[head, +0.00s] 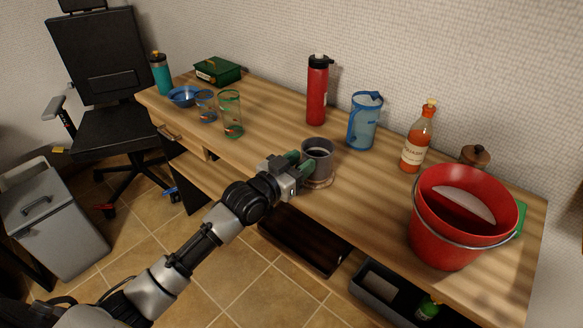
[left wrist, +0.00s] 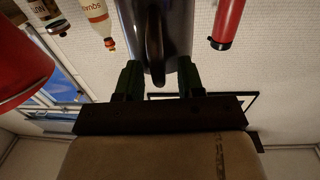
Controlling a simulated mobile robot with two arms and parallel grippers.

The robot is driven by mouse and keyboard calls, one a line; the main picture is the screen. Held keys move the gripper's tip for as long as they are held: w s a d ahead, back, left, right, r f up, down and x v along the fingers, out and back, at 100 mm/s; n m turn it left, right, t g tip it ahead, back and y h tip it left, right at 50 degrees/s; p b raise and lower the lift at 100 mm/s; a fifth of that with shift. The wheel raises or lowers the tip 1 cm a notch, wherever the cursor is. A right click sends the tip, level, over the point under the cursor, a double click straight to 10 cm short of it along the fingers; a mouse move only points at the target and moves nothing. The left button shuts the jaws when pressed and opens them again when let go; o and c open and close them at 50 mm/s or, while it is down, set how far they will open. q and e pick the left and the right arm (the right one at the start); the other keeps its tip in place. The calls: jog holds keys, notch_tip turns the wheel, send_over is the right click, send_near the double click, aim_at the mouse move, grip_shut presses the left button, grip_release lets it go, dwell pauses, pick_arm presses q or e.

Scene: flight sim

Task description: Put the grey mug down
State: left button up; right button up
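The grey mug (head: 319,163) stands upright near the table's front edge, at a round wooden coaster (head: 322,184); I cannot tell for sure that its base touches it. In the left wrist view the dark mug (left wrist: 174,28) fills the top middle, its handle toward me. My left gripper (head: 299,162) is at the mug's left side. Its two green fingers are apart, one on each side of the handle, with gaps to the handle in the left wrist view (left wrist: 160,78). The fingertips are close to the mug's wall; contact is unclear. My right gripper is not in view.
A red bottle (head: 317,90) and a blue jug (head: 364,122) stand behind the mug. A squash bottle (head: 416,142) and red bucket (head: 440,235) are to the right. Glasses (head: 231,115) stand to the left. An open drawer (head: 375,308) is at lower right.

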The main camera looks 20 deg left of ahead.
pick_arm(q)
jog(key=v, duration=1.2)
jog(key=s+a+f+n+g+y, duration=0.1)
jog(key=s+a+f+g+y, duration=0.1)
jog(key=f, duration=0.9)
jog(key=s+a+f+n+g+y, duration=0.1)
jog(key=s+a+f+g+y, duration=0.1)
jog(key=f, duration=0.9)
jog(key=s+a+f+n+g+y, duration=0.1)
jog(key=s+a+f+g+y, duration=0.15)
jog(key=f, duration=0.75)
jog(key=s+d+f+g, duration=0.2)
jog(key=s+f+g, duration=0.3)
jog(key=s+f, duration=1.25)
jog(key=s+d+f+g, duration=0.2)
jog(key=s+f, duration=0.1)
jog(key=s, duration=0.5)
jog(key=s+d+f+g, duration=0.2)
jog(key=s+f, duration=0.1)
jog(key=s, duration=0.5)
jog(key=shift+s+f+m+y, duration=0.2)
jog(key=shift+f+m+y, duration=0.05)
jog(key=shift+m+y, duration=0.2)
